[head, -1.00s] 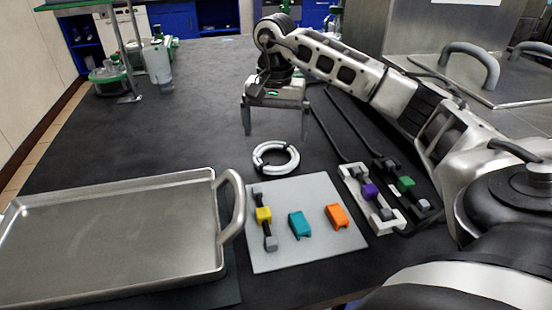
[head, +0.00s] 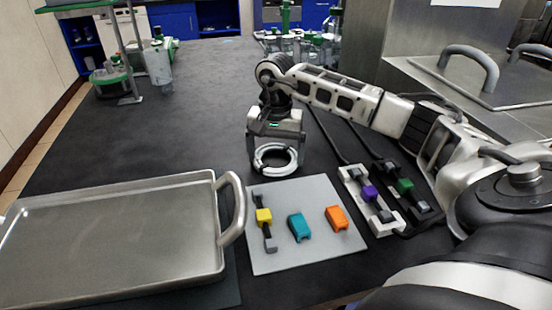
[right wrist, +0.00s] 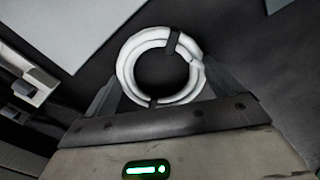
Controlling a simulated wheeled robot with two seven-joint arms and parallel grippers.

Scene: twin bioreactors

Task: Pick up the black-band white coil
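The white coil with black bands (head: 277,171) lies on the dark bench just behind the grey mat. My right gripper (head: 277,168) is lowered over it from above, with one finger on each side of the coil. In the right wrist view the coil (right wrist: 126,66) sits between the two spread fingers (right wrist: 163,88), and a black band shows at its far side. The gripper looks open; whether either finger touches the coil is hard to tell. My left gripper is not in view.
A grey mat (head: 290,252) in front holds a yellow-and-black piece (head: 264,216), a teal block (head: 299,227) and an orange block (head: 337,219). A metal tray (head: 110,240) is at left. A white holder with a purple piece (head: 369,193) is at right.

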